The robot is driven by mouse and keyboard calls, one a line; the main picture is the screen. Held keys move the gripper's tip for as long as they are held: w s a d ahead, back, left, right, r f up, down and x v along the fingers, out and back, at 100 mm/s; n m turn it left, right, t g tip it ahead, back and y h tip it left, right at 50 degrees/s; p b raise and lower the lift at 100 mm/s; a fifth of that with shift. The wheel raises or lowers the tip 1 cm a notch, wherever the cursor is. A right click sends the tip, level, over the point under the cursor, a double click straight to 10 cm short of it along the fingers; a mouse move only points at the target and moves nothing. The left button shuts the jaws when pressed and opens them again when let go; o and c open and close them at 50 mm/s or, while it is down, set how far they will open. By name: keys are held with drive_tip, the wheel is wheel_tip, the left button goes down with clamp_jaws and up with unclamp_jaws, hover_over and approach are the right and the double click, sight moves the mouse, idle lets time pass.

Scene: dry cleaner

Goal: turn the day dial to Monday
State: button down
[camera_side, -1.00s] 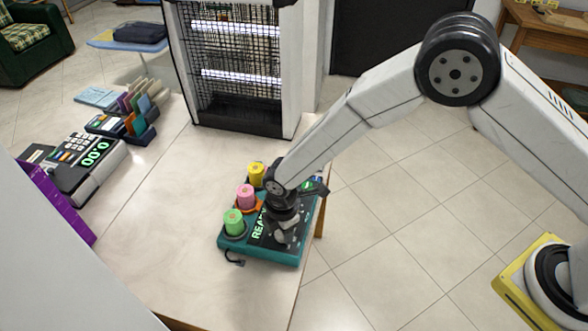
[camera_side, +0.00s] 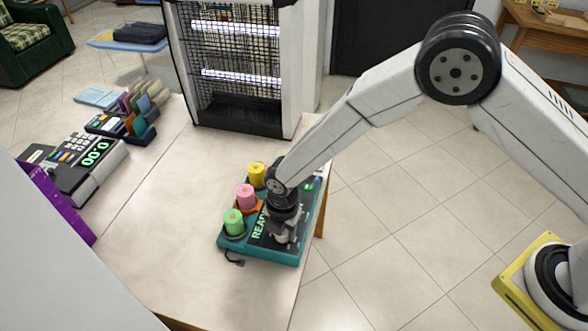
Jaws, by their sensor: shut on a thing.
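A teal device (camera_side: 288,256) with a dark top panel lies at the right edge of the table. Its panel shows lit green letters, of which "READ" (camera_side: 258,225) is visible. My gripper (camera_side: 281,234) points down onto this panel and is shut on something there. The thing between the fingers is hidden by the gripper, so I cannot make out the day dial or its marks. Green (camera_side: 233,222), pink (camera_side: 245,196) and yellow (camera_side: 257,174) tag rolls stand along the device's left side.
A cash register (camera_side: 78,165) and a purple object (camera_side: 58,203) are at the left. A lit heater-like cabinet with a grille (camera_side: 236,70) stands at the back. The table's middle (camera_side: 175,210) is clear.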

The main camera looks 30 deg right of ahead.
drive_tip(key=shift+c, duration=1)
unclamp_jaws()
drive_tip(key=shift+r, duration=0.15)
drive_tip(key=shift+s+r, duration=0.1)
drive_tip(key=shift+r, duration=3.7)
drive_tip(key=shift+d, duration=0.1)
drive_tip(key=s+d+r+m, duration=0.3)
drive_tip(key=s+d+m, duration=0.1)
drive_tip(key=d+m, duration=0.4)
drive_tip(key=s+d+r+m+t, duration=0.1)
drive_tip(key=s+d+r+m, duration=0.2)
drive_tip(key=d+m, duration=0.5)
drive_tip(key=s+d+r+m+t, duration=0.1)
drive_tip(key=s+d+r+m, duration=0.2)
drive_tip(key=d+m, duration=0.6)
drive_tip(key=s+d, duration=0.1)
drive_tip(key=s, duration=0.1)
drive_tip(key=shift+s+d+r, duration=0.2)
drive_tip(key=shift+s+d, duration=0.2)
